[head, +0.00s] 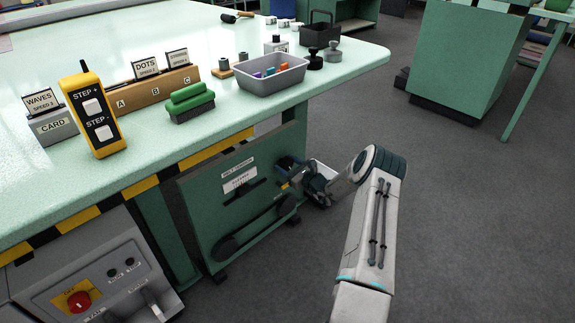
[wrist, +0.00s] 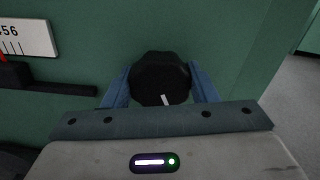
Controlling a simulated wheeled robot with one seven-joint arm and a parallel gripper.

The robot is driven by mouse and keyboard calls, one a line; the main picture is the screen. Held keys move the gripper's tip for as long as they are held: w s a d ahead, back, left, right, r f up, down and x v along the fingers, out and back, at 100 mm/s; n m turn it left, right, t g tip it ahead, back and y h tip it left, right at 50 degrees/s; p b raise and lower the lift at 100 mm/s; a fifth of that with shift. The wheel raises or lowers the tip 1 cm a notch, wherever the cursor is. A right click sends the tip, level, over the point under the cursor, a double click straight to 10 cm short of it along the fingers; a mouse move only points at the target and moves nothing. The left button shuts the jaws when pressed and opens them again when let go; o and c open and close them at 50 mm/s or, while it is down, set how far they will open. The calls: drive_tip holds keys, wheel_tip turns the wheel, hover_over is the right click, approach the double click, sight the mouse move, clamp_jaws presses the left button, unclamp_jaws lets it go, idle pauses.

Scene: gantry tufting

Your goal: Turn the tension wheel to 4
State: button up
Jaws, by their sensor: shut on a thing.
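The tension wheel (wrist: 160,72) is a black knob on the green cabinet panel in the wrist view, with a short white mark near its lower edge. My gripper (wrist: 161,88) is shut on it, one blue finger on each side. A white scale plate (wrist: 25,38) shows at the upper left; its end digits read 56, with part of a 4 before them. A bit of a red pointer (wrist: 2,57) shows at the picture's left edge, so its reading is cut off. In the head view my gripper (head: 287,170) is at the panel's right side and hides the wheel.
A black slotted bar (wrist: 50,85) runs below the scale. The bench top (head: 130,40) above holds a grey bin (head: 270,86), a green-backed brush (head: 190,103) and a yellow step pendant (head: 92,112). A red knob (head: 79,301) sits on a grey box at lower left. Floor at right is clear.

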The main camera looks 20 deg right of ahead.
drive_tip(key=m+p, duration=0.1)
drive_tip(key=m, duration=0.3)
drive_tip(key=shift+m+p, duration=0.3)
drive_tip(key=shift+p, duration=0.05)
drive_tip(key=shift+d+m+p, duration=0.1)
drive_tip(key=shift+m+p, duration=0.4)
drive_tip(key=shift+m, duration=1.7)
drive_tip(key=shift+f, duration=0.1)
drive_tip(key=o, duration=1)
drive_tip(key=p+v, duration=0.4)
drive_tip(key=v, duration=0.9)
drive_tip(key=shift+s+d, duration=0.1)
drive_tip(key=shift+s, duration=0.3)
